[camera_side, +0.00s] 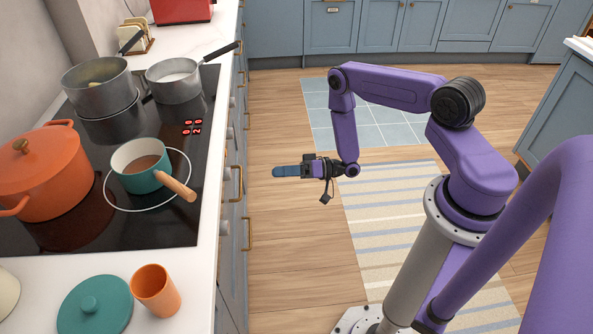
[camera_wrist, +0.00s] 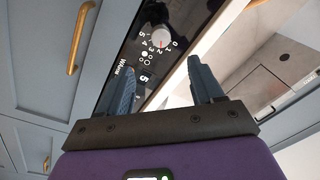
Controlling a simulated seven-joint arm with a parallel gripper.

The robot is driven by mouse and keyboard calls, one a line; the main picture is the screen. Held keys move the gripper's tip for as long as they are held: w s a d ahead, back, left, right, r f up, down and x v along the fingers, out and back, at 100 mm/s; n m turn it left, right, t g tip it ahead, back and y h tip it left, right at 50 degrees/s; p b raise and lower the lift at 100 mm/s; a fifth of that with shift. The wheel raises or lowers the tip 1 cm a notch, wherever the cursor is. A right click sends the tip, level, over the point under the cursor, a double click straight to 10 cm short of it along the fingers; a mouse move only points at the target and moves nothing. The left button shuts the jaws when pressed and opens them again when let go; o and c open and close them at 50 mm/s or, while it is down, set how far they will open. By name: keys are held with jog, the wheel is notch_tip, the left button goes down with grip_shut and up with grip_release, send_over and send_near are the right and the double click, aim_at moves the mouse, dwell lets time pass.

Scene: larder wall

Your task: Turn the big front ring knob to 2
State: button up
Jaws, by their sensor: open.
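In the wrist view a pale round knob (camera_wrist: 160,38) sits on a black control panel, with the numbers 0 to 5 around it. A red mark shows on the knob, but I cannot tell exactly which number it points at. In the side view several knobs (camera_side: 227,174) line the counter's front edge, small and seen edge-on. My gripper (camera_side: 278,171) is open and empty, in the air to the right of the counter front. Its two blue fingers (camera_wrist: 162,85) are spread in the wrist view, apart from the knob.
An orange pot (camera_side: 45,178) and grey pans (camera_side: 174,82) stand nearby. Red digits (camera_side: 192,128) glow on the hob. Brass handles (camera_side: 247,232) stick out from the cabinets.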

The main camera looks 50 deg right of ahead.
jog(key=shift+v, duration=2.05)
jog(key=w+a+r+n+g+h, duration=0.4)
jog(key=w+a+r+n+g, duration=0.15)
jog(key=w+a+n, duration=0.2)
jog(key=s+a+r+n+g+h, duration=0.2)
jog(key=s+a+r+h, duration=0.3)
jog(key=r, duration=0.4)
jog(key=s+d+r+n+g+h, duration=0.1)
jog(key=s+r, duration=0.3)
jog(key=s, duration=0.5)
jog(key=s+d+r+n+g+h, duration=0.1)
jog(key=s+r, duration=0.4)
jog(key=s, duration=0.5)
jog(key=s+d+r+n+g+h, duration=0.1)
jog(key=s+d+r+g+h, duration=0.1)
jog(key=s+r, duration=0.3)
jog(key=s+d+g, duration=0.1)
jog(key=s, duration=0.3)
jog(key=shift+s+d, duration=0.25)
jog(key=shift+s, duration=0.05)
